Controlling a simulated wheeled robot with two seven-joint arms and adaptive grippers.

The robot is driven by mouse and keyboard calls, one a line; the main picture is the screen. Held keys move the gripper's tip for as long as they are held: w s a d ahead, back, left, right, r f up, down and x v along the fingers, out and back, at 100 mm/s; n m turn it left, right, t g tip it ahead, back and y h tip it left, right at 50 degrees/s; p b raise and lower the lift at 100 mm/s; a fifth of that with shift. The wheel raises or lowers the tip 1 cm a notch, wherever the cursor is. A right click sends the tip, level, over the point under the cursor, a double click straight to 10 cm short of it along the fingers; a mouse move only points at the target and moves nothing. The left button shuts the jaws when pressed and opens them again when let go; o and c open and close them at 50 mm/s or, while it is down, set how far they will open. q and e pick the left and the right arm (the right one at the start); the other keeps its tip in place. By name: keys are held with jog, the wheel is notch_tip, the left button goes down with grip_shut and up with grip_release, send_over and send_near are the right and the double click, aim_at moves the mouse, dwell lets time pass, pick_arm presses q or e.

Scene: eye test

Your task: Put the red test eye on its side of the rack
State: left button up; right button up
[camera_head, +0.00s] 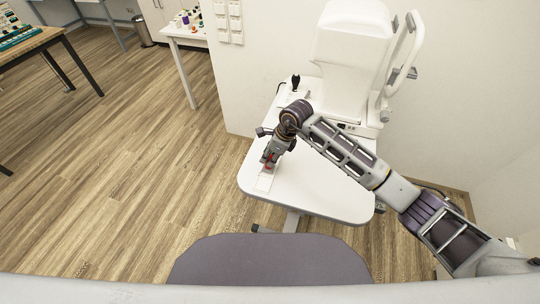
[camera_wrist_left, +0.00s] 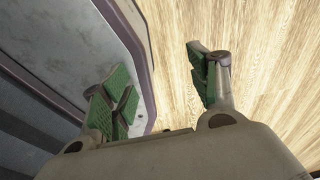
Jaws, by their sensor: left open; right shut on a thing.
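My right gripper (camera_head: 270,161) reaches down over the near left part of the white table and is shut on the red test eye (camera_head: 269,167). Only a little red shows between the dark fingers, and the rest of the eye is hidden. A small pale rack-like piece (camera_head: 264,183) lies on the table just below the fingertips. Its slots are too small to make out, and I cannot tell whether the eye touches it. My left gripper (camera_wrist_left: 160,88) is open and empty in the left wrist view, with its green pads wide apart; the head view does not show it.
The white table (camera_head: 325,200) has clear room at its front. A large white eye-test machine (camera_head: 350,60) stands at its back. A black-handled item (camera_head: 295,82) is at the back left. A grey-purple seat (camera_head: 270,262) is in front. Side tables stand at left.

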jog(key=shift+f, duration=0.25)
pick_arm(q)
jog(key=shift+w+a+f+b, duration=0.2)
jog(key=shift+w+a, duration=0.1)
jog(key=shift+w, duration=0.15)
jog(key=shift+w+a+f+b, duration=0.2)
jog(key=shift+w+a, duration=0.1)
jog(key=shift+w, duration=0.15)
pick_arm(e)
jog(key=shift+f, duration=0.2)
jog(key=shift+f, duration=0.15)
jog(key=o, duration=0.9)
jog(key=shift+c, duration=0.2)
pick_arm(q)
jog(key=shift+s+d+f, duration=0.1)
jog(key=shift+s+d, duration=0.45)
jog(key=shift+d, duration=0.1)
